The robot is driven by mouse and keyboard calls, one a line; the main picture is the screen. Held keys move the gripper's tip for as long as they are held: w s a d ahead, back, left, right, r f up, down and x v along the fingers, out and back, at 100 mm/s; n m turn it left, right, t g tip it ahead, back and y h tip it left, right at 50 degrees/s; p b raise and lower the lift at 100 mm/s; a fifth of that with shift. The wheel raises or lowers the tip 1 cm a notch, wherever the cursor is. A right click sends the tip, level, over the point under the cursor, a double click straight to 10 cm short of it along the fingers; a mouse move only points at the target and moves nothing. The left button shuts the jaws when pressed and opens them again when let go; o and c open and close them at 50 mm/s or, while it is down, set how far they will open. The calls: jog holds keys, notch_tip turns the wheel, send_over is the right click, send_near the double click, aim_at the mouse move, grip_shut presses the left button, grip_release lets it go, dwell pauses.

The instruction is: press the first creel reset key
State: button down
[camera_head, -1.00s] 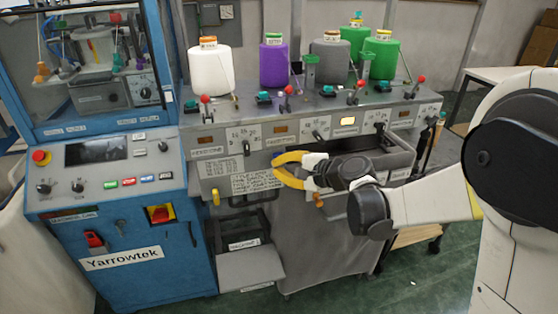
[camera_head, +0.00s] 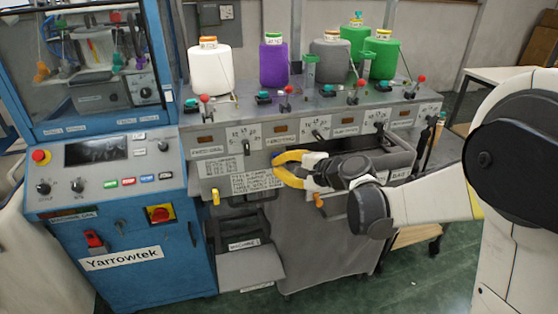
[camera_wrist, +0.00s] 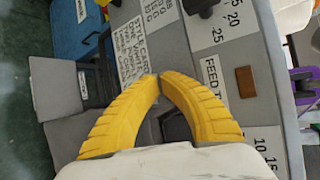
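The creel (camera_head: 300,118) is a grey bench with a row of stations. Small teal keys stand on its top; the leftmost key (camera_head: 192,103) is by the white cone. I cannot read which part is marked as a reset key. My gripper (camera_head: 276,166) has yellow fingers and is in front of the creel's front panel, below the row of dials. In the wrist view the fingertips (camera_wrist: 158,78) meet, with nothing between them. A brown lamp window (camera_wrist: 245,82) shows right of the fingers in that view. The teal keys are not clear there.
White (camera_head: 209,70), purple (camera_head: 273,64), grey (camera_head: 330,62) and green cones stand on the creel, with red-knobbed levers in front. A blue machine (camera_head: 150,240) stands at left.

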jog(key=s+d, duration=0.1)
jog(key=s, duration=0.4)
jog(key=shift+s+d, duration=0.35)
jog(key=shift+s, duration=0.05)
dwell(0.6)
jog(key=s+d+n+g+h, duration=0.1)
jog(key=s+d+n+h, duration=0.4)
jog(key=s+d, duration=0.4)
jog(key=s+d+n+g+h, duration=0.1)
jog(key=s+d+n+h, duration=0.4)
jog(key=s+d, duration=0.4)
jog(key=s+n, duration=0.1)
jog(key=s, duration=0.5)
